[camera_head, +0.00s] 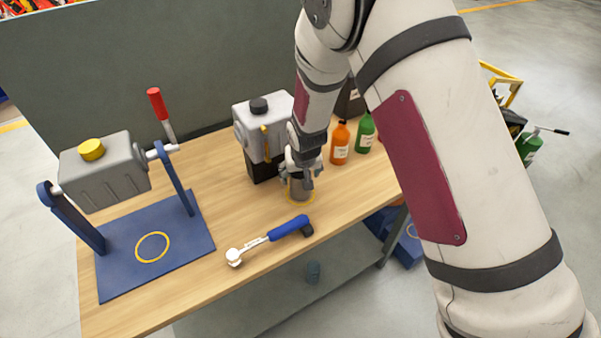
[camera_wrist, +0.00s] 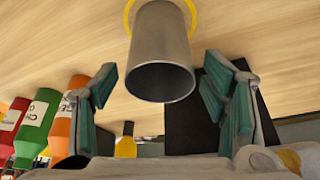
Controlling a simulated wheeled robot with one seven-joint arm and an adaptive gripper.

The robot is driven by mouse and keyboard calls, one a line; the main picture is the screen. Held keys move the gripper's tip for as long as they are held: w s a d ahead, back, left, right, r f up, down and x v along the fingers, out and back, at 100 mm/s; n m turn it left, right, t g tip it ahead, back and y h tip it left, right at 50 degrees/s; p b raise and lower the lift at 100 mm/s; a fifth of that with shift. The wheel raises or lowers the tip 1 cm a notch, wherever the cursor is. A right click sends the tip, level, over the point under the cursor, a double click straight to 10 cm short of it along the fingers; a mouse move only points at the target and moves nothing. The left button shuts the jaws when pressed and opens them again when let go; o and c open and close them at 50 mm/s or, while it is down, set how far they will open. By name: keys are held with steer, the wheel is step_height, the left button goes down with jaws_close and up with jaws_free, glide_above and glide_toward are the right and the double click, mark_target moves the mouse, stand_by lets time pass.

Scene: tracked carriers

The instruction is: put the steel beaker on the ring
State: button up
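The steel beaker (camera_head: 299,190) stands upright on the wooden table, inside a yellow ring (camera_head: 290,201). In the wrist view the beaker (camera_wrist: 160,55) shows its open mouth towards me, with the yellow ring (camera_wrist: 128,16) around its base. My gripper (camera_head: 301,177) is just above the beaker. In the wrist view my gripper (camera_wrist: 165,100) is open, one finger to each side of the beaker with gaps between. Another yellow ring (camera_head: 152,247) lies empty on the blue base plate (camera_head: 118,281) of a stand at the left.
An orange bottle (camera_head: 340,146) and a green bottle (camera_head: 365,134) stand to the right. The stand holds a grey housing (camera_head: 105,174).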

steer(key=s+d+r, duration=0.4)
steer(key=r, duration=0.5)
steer(key=s+d+r+m, duration=0.1)
steer(key=s+d+r, duration=0.3)
steer(key=r, duration=0.5)
steer(key=s+d+r, duration=0.5)
steer(key=r, duration=0.5)
steer(key=s+d+r, duration=0.3)
steer(key=s+d, duration=0.1)
steer(key=s, duration=0.5)
steer(key=s+d+r+m+t+h, duration=0.1)
steer(key=s+d+r, duration=0.2)
steer(key=s, duration=0.6)
steer(key=shift+s+d+r, duration=0.35)
steer(key=shift+d+r, duration=0.05)
steer(key=shift+d, duration=0.7)
